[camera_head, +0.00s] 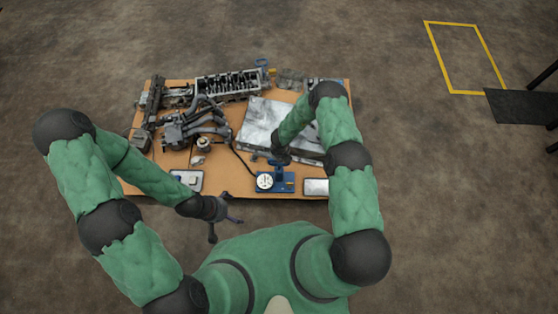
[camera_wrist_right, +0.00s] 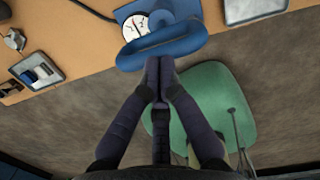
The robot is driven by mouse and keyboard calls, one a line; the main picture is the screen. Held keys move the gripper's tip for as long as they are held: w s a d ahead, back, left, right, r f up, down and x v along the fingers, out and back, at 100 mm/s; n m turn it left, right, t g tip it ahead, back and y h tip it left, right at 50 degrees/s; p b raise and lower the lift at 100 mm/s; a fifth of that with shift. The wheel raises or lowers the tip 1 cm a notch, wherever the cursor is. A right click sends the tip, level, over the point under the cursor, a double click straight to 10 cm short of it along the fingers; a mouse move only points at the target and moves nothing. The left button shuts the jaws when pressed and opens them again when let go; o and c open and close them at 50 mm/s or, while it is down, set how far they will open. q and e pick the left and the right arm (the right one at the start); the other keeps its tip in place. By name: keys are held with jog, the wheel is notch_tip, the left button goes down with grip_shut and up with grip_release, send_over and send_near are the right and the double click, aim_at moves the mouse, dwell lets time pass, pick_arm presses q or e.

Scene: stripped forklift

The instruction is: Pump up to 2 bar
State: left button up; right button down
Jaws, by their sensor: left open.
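The hand pump has a blue base (camera_head: 290,186) and a round white gauge (camera_head: 265,181) at the table's front edge. In the right wrist view the gauge (camera_wrist_right: 135,27) is partly covered by the pump's blue handle (camera_wrist_right: 172,47). The needle reading is too small to tell. My right gripper (camera_head: 279,158) is over the pump. Its fingers (camera_wrist_right: 160,68) are together, with the tips at the handle's near edge. Nothing shows held between them. My left gripper (camera_head: 225,213) is open and empty, in front of the table, left of the pump.
A dark hose runs from the pump to the left. Trays stand on the wooden table left (camera_head: 187,181) and right (camera_head: 316,187) of the pump. Behind lie a large metal plate (camera_head: 262,122), an engine block (camera_head: 228,84) and dark engine parts (camera_head: 190,130). Open floor surrounds the table.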

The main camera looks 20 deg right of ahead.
notch_tip(320, 180, down, 5)
jog(key=b, duration=0.3)
jog(key=shift+r+b, duration=0.15)
jog(key=shift+b, duration=0.25)
jog(key=shift+r+p, duration=0.3)
jog(key=s+p, duration=0.1)
jog(key=s+r+p, duration=0.1)
jog(key=s, duration=0.1)
jog(key=shift+a, duration=0.1)
jog(key=shift+r, duration=0.1)
notch_tip(320, 180, up, 12)
send_over(279, 165)
jog(key=s, duration=0.5)
jog(key=shift+w+a, duration=0.1)
jog(key=shift+w, duration=0.15)
